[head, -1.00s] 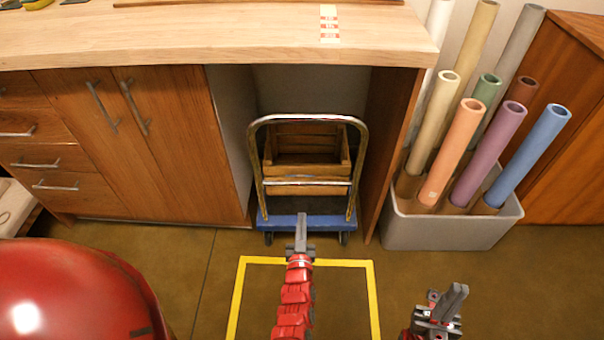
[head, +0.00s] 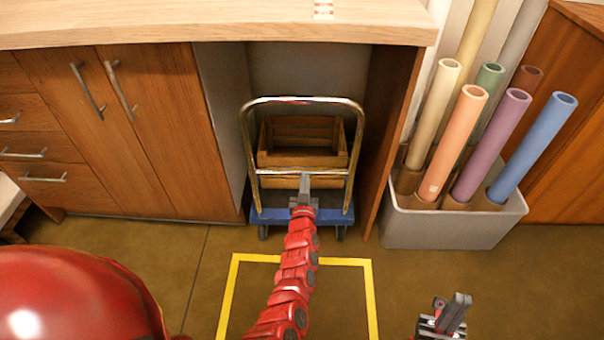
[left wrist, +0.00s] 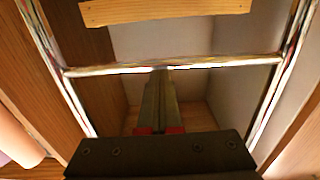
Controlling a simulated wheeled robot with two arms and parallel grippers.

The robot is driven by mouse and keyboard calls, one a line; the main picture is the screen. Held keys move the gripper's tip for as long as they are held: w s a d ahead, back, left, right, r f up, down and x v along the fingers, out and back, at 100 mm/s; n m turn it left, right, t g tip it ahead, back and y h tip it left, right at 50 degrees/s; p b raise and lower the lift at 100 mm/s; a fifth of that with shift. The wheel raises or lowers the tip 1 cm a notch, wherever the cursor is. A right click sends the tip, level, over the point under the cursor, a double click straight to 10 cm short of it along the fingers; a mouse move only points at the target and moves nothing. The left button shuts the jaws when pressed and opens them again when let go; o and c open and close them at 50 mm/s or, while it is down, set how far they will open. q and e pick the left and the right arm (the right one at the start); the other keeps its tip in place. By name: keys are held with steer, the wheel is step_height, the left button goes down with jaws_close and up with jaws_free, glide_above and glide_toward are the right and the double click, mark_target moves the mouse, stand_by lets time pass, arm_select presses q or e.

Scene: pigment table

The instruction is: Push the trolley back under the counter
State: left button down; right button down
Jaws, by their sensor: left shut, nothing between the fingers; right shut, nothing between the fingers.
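The trolley has a blue deck (head: 272,214), a chrome push handle (head: 301,100) with a crossbar, and a slatted wooden crate (head: 303,158) on the deck. It stands in the opening under the wooden counter (head: 200,25), its front near the opening's front edge. My left gripper (head: 306,180) is shut and empty, its tips at the handle's crossbar. In the left wrist view, the fingers (left wrist: 158,85) reach the crossbar (left wrist: 215,63); I cannot tell whether they touch it. My right gripper (head: 455,312) is shut and empty above the floor at lower right.
Cabinet doors (head: 130,130) flank the opening on the left, a wooden side panel (head: 390,130) on the right. A grey bin (head: 450,232) of several coloured tubes stands right of it. A yellow floor outline (head: 372,300) lies in front, its inside holding no objects.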

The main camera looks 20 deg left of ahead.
arm_select(q)
steer(key=p+v, duration=0.5)
steer(key=v, duration=0.4)
steer(key=shift+s+d, duration=0.15)
steer(key=shift+s, duration=0.25)
steer(key=shift+r, duration=0.1)
